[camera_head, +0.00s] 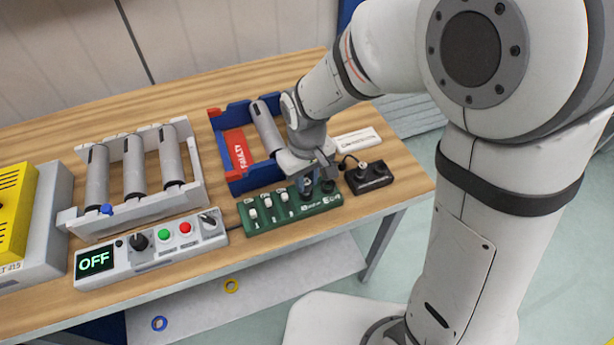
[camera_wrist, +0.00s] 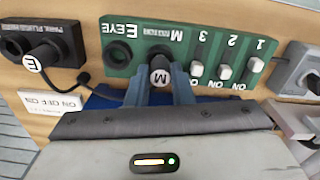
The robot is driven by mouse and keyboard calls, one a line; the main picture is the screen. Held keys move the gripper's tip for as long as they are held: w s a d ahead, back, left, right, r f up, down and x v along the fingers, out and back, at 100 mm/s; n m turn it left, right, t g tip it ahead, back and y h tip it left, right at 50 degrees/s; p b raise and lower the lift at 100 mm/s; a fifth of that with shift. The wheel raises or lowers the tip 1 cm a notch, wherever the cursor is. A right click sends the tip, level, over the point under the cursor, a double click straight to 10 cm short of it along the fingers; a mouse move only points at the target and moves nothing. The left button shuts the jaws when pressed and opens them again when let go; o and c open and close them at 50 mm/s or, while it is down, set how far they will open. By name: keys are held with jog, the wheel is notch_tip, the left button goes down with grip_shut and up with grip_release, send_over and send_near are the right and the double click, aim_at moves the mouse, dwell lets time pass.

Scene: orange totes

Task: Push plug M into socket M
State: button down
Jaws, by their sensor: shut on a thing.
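Plug M (camera_wrist: 160,76) is a dark plug with a white M on its end cap. My gripper (camera_wrist: 159,88) is shut on it, one blue-grey finger on each side; in the head view my gripper (camera_head: 304,182) is over the right part of the green board. Socket M (camera_wrist: 158,51) is a dark ring on the green board (camera_wrist: 206,46), directly behind the plug and partly hidden by it. The plug lines up with the socket; I cannot tell how deep it sits. Socket E (camera_wrist: 115,56) beside it is empty.
Switches 1, 2 and 3 (camera_wrist: 225,72) stand on the same board. Plug E (camera_wrist: 38,62) is in the black parking box (camera_wrist: 68,38), its cable near my gripper. A blue bin (camera_head: 230,180) with a red FAULTY label lies behind the board. A control panel (camera_head: 150,251) reads OFF.

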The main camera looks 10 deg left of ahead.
jog(key=shift+f, duration=0.25)
dwell(0.5)
jog(key=c, duration=1.2)
grip_release()
jog(key=shift+r, duration=0.15)
notch_tip(320, 180, up, 8)
jog(key=shift+f+b, duration=0.2)
jog(key=shift+b, duration=0.1)
jog(key=s+d+r+m+t, duration=0.1)
jog(key=s+d+m, duration=0.1)
jog(key=d, duration=0.5)
jog(key=s+d+r+m+t, duration=0.1)
jog(key=s+d+r+m, duration=0.1)
jog(key=d, duration=0.6)
jog(key=s+d+r+m+t, duration=0.1)
jog(key=s+d+r+m, duration=0.1)
jog(key=d, duration=0.6)
jog(key=shift+s+r+m, duration=0.2)
jog(key=shift+s+m, duration=0.5)
jog(key=shift+m, duration=0.6)
